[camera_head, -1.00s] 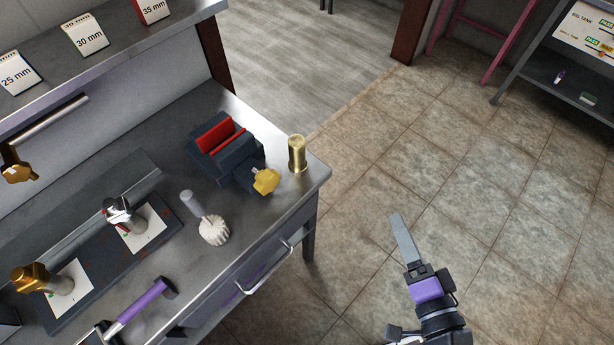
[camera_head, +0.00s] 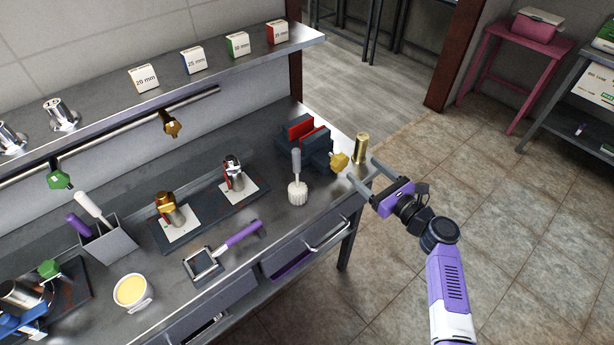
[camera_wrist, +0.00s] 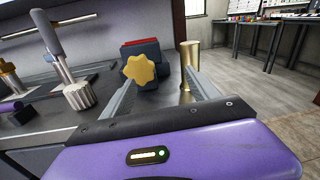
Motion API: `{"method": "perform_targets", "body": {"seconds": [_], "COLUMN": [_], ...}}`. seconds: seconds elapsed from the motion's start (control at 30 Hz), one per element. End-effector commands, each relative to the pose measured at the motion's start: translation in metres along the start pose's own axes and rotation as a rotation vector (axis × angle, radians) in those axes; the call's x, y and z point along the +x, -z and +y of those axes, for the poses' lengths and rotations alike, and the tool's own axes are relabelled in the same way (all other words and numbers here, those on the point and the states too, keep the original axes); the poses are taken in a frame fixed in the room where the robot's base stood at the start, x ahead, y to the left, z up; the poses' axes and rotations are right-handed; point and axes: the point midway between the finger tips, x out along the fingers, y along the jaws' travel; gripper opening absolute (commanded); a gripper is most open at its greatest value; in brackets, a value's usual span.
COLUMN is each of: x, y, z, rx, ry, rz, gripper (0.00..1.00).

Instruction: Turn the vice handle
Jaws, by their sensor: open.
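The vice (camera_head: 305,141) has a dark body with red jaw faces and stands near the right end of the bench. Its yellow lobed handle (camera_head: 340,162) faces the front right. In the wrist view the handle (camera_wrist: 139,70) shows between and beyond my fingers, nearer the left one. My gripper (camera_head: 362,175) is open and empty, with its fingers pointing at the handle from the right, close to the bench edge. I cannot tell whether a finger touches the handle. A brass cylinder (camera_head: 361,148) stands right of the vice; in the wrist view (camera_wrist: 190,62) it is behind the right finger.
A purple-handled tool (camera_head: 240,234) lies further left. The tiled floor (camera_head: 500,200) at right is clear.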

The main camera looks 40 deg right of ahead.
Motion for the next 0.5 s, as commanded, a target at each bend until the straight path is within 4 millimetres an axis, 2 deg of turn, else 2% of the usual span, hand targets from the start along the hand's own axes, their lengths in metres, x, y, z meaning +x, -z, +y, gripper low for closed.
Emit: {"method": "perform_targets", "body": {"seconds": [0.1,0.27,0.37,0.5], "x": [-0.002,-0.002,0.004,0.023], "y": [0.000,-0.003,-0.004,-0.006], "z": [0.013,0.020,0.021,0.023], "rx": [0.130,0.199,0.211,0.209], "ry": [-0.048,-0.079,-0.081,-0.081], "rz": [-0.026,-0.036,-0.035,-0.035], "gripper": [0.69,0.69,0.69,0.69]}}
